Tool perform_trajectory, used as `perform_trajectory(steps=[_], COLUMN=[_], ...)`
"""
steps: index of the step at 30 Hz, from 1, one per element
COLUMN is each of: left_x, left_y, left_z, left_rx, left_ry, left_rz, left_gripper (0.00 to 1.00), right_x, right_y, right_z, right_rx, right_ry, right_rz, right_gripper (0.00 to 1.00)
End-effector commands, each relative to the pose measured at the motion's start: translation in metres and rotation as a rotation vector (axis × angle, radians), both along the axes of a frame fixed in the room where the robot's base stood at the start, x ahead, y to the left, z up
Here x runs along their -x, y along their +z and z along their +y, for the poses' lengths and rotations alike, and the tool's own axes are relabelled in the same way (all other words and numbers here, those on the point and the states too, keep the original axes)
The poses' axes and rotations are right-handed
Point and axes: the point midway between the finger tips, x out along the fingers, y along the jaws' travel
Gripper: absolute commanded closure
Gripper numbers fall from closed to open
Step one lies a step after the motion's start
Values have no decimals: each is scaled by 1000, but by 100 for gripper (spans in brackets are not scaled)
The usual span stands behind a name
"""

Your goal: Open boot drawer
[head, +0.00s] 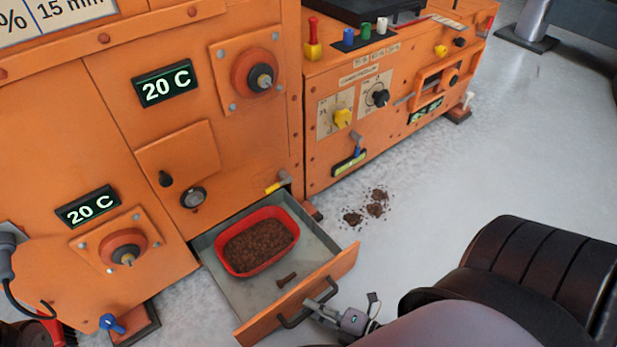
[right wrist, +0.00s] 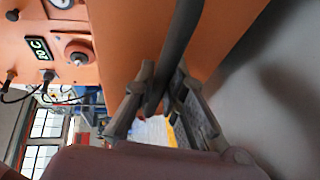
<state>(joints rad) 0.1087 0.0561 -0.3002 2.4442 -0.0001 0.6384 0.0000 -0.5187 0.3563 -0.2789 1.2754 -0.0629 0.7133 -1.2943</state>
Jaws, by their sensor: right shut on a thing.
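The boot drawer (head: 338,268) is an orange-fronted grey drawer low on the orange machine, and it stands pulled out in the head view. In the right wrist view the dark handle (right wrist: 182,45) passes between the fingers of the right gripper (right wrist: 160,90). My left gripper is out of view.
The orange machine (head: 215,150) with knobs and displays stands behind the drawer. A lower orange control unit (head: 400,100) stands to the right. Brown crumbs (head: 372,205) lie on the grey floor right of the drawer.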

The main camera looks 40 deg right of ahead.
Motion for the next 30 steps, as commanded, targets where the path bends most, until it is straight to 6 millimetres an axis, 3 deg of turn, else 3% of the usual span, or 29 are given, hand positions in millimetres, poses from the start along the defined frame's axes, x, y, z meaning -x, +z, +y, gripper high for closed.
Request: perform_trajectory(steps=[13, 14, 22, 30], left_x=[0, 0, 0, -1], left_y=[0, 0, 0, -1], left_z=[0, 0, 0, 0], left_rx=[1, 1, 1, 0], left_ry=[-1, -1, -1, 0], left_rz=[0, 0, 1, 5], left_gripper=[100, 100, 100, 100], right_x=[3, 2, 2, 2], right_y=[0, 0, 0, 0], right_z=[-1, -1, 0, 0], right_rx=[-1, -1, 0, 0], right_ry=[-1, -1, -1, -1], right_rz=[0, 0, 0, 0], right_gripper=[100, 88, 70, 68])
